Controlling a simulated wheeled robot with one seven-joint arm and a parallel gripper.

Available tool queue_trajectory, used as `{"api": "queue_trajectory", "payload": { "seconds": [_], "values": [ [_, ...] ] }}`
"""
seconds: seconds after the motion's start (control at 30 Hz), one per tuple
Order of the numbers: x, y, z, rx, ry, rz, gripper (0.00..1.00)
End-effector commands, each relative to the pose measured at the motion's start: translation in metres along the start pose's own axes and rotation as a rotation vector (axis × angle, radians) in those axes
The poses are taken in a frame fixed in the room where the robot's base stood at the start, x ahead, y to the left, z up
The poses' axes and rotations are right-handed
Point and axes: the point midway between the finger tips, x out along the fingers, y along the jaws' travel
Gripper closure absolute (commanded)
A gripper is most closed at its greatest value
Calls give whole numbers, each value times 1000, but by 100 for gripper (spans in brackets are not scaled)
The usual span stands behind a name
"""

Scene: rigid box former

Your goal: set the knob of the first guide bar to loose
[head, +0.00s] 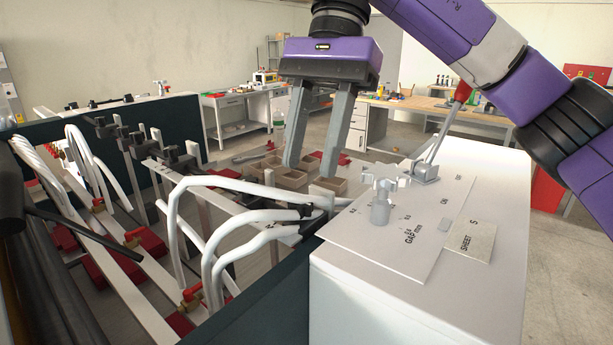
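My gripper (309,170) hangs in the upper middle of the head view. Its two grey fingers point down and stand apart, with nothing seen between them. The fingertips appear over or near small brown open boxes (292,180). Several upright bars stand at the left, with black clamp-like knobs (137,146) near their tops. Another dark fitting (307,211) is near the white hoses. I cannot tell which bar is the first guide bar or whether any knob is loose. The gripper is apart from the black knobs at the left.
White curved hoses (240,184) rise over the machine bed. A white cabinet (420,290) at right carries a grey star knob (380,203) by a gap scale and a red-handled lever (447,125). Dark side walls (280,300) bound the bed. Workbenches (240,108) stand behind.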

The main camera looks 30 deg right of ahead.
Motion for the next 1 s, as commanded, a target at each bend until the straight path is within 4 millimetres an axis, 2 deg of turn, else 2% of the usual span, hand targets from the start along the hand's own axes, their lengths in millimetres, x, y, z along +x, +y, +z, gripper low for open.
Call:
{"api": "queue_trajectory", "payload": {
  "seconds": [0.1,0.3,1.0],
  "values": [
    [-18,0,0,3,2,-1,63],
    [-32,0,0,1,1,-1,63],
    [-33,0,0,0,0,-1,63]
  ]
}}
